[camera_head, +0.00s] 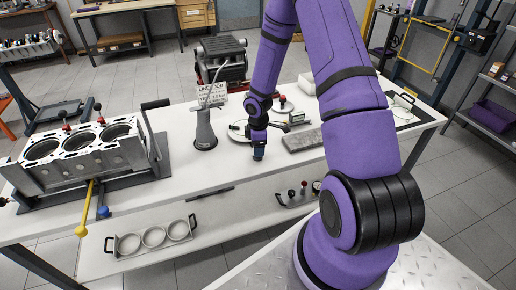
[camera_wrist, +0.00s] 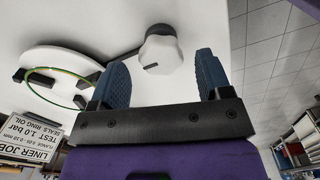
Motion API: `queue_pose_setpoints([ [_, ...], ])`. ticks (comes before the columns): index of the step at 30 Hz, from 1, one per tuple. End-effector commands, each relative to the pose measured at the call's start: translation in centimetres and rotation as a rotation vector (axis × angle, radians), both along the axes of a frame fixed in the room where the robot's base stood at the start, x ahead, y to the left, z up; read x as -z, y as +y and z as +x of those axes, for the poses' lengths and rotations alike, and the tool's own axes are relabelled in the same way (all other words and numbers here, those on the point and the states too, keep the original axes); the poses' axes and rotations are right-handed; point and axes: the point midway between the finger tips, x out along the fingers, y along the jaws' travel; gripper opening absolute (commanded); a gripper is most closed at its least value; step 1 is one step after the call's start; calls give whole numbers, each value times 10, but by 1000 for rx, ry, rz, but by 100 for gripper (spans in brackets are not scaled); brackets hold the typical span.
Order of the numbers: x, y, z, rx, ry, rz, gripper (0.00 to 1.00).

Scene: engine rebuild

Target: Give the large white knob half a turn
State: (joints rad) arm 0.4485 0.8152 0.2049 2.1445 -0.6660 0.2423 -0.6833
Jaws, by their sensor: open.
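The large white knob (camera_wrist: 161,53) shows in the wrist view, faceted, with a short dark mark on its edge and a black piece at its top. My gripper (camera_head: 258,154) is open, its two blue fingers pointing toward the white tabletop near the front edge. In the wrist view the knob appears in the gap between the fingertips, and neither finger visibly touches it. I cannot tell how far the fingertips are from it. In the head view I cannot make out the knob, which seems hidden by my gripper.
A white disc (camera_wrist: 60,62) with a green ring lies beside the knob, with a black bar between them.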

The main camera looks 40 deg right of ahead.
Motion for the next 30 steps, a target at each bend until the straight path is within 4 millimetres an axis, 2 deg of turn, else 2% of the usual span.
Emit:
queue_pose_setpoints([
  [9, -59, -1, 1, 1, -4, 0, 72],
  [15, -83, 0, 0, 1, -2, 0, 72],
  [20, -91, 0, 0, -2, -1, -1, 72],
  [30, -91, 0, 0, -2, 0, 0, 72],
])
